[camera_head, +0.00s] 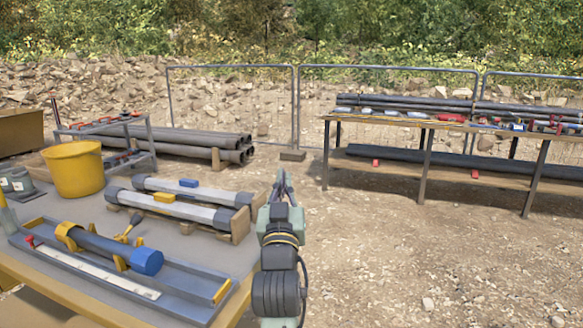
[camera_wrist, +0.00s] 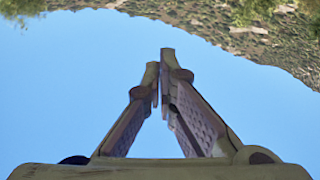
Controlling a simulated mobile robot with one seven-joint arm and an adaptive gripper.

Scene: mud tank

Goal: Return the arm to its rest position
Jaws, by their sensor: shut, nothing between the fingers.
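My gripper (camera_head: 283,186) is held up in the middle of the head view, just right of the work table's edge, with its fingers pointing away from my body. In the wrist view the two fingers of my gripper (camera_wrist: 160,70) come together at the tips, with nothing between them. The wrist view looks out on blue sky, with the rocky slope and bushes upside down along its top. My gripper touches nothing that I can see.
A work table (camera_head: 190,240) on the left bears a yellow bucket (camera_head: 76,170), a blue-capped pipe (camera_head: 110,248) in a metal tray and two grey tubes (camera_head: 172,208). A long bench (camera_head: 440,125) with pipes stands at the back right. Open gravel lies at the right.

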